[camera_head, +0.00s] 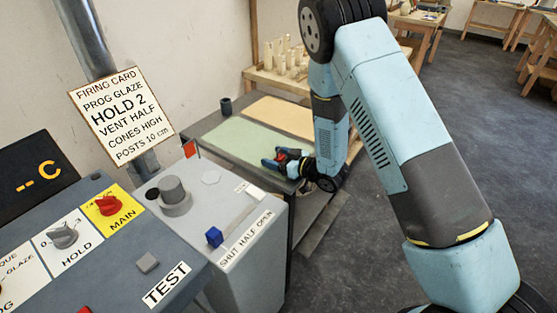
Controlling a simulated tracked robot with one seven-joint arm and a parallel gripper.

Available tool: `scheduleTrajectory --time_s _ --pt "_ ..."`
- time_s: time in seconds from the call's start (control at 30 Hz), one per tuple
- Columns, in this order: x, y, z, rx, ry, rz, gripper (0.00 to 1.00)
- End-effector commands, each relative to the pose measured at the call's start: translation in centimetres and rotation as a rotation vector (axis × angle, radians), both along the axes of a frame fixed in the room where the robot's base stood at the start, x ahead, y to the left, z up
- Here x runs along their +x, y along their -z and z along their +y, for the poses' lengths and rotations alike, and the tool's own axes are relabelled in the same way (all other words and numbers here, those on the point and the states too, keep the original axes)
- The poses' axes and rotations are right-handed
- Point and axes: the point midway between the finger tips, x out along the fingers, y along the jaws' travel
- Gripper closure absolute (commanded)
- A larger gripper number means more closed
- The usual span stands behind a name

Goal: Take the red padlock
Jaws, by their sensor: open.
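My gripper (274,158) is at the end of my pale blue arm, low over the near right part of the table with the green mat. Its blue fingers point left and are open. A small red thing (283,157) shows at the fingers; it may be the red padlock, but it is too small and partly covered to be sure. I cannot tell whether the fingers touch it. Its underside is hidden by my gripper.
The table holds a green mat (235,144), a tan mat (287,118) and a dark cup (226,106). In front stand a grey box with a blue slider knob (214,237), a small red flag (190,148), and a panel with a red MAIN switch (108,205). A sign (121,114) hangs on a post.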

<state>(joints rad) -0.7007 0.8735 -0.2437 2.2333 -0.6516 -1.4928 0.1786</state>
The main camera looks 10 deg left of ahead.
Motion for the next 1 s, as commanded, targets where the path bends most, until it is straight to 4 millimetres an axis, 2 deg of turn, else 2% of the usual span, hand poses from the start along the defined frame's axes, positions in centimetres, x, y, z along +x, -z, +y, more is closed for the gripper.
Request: scheduleTrajectory --time_s 0.3,0.87,1.0 --pt "0.13 0.04 0.29 0.000 0.001 0.001 0.30" --pt "0.12 0.03 0.27 0.000 0.001 0.001 0.83" --pt "0.12 0.02 0.27 0.001 0.001 0.000 0.85"
